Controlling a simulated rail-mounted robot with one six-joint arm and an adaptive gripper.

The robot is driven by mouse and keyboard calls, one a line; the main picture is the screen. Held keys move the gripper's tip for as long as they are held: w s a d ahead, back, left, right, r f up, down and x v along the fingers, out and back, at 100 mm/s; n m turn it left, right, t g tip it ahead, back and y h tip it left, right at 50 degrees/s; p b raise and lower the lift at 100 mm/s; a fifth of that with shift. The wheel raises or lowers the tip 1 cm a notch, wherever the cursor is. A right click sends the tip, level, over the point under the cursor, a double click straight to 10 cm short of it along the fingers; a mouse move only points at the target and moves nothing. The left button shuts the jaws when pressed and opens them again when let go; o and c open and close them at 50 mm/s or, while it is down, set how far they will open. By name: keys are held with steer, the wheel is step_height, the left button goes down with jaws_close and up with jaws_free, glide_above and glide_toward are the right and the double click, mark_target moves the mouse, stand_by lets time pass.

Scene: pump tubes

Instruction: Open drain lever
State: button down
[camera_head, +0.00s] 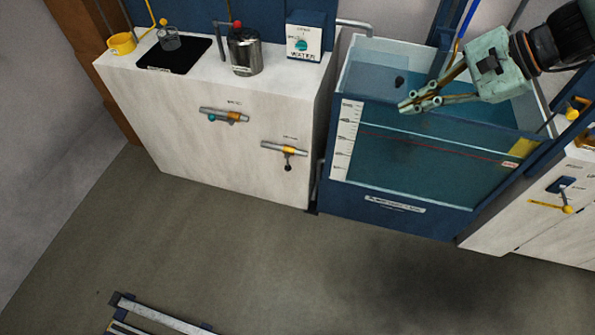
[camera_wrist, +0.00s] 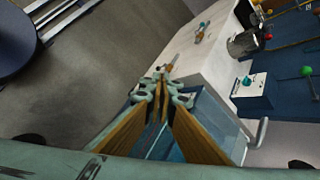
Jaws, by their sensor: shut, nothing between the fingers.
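Two pipe valves are on the white cabinet's front in the head view. The upper valve (camera_head: 225,115) has a yellow collar and a teal knob; the lower valve (camera_head: 285,149) has a yellow collar and a black-tipped handle hanging down. A yellow lever (camera_head: 550,206) is on the right cabinet. Their labels are too small to read, so I cannot tell which is the drain lever. My gripper (camera_head: 408,105) is shut and empty over the water tank, right of the lower valve and apart from it. In the wrist view, the fingertips (camera_wrist: 161,76) point towards the cabinet front.
The glass-walled water tank (camera_head: 345,195) stands between the cabinets, under my gripper. The white cabinet (camera_head: 185,145) carries a metal pot (camera_head: 244,50), a yellow cup (camera_head: 122,43) and a water box (camera_head: 304,36). The floor (camera_head: 240,240) in front is clear, apart from a metal frame (camera_head: 160,317).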

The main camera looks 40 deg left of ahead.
steer(key=w+a+f+m+y, duration=0.1)
steer(key=w+a+f+m, duration=0.1)
steer(key=a+f, duration=0.5)
steer(key=w+a+f+m, duration=0.15)
steer(key=a+f, duration=0.25)
steer(key=f, duration=0.6)
steer(key=w+a+f+m+y, duration=0.1)
steer(key=w+a+f, duration=0.1)
steer(key=a+f, duration=0.5)
steer(key=s+a+f+m, duration=0.2)
steer(key=f, duration=1.2)
steer(key=s+a+f+m, duration=0.2)
steer(key=a+f+m, duration=0.1)
steer(key=f, duration=1.2)
steer(key=shift+a+y+p, duration=0.15)
steer(key=shift+y+p, duration=0.15)
steer(key=shift+a, duration=0.1)
steer(key=a+r+b+x, duration=0.1)
steer(key=r+b+x, duration=0.1)
steer(key=x, duration=1)
steer(key=shift+s+a, duration=0.35)
steer(key=shift+a, duration=0.2)
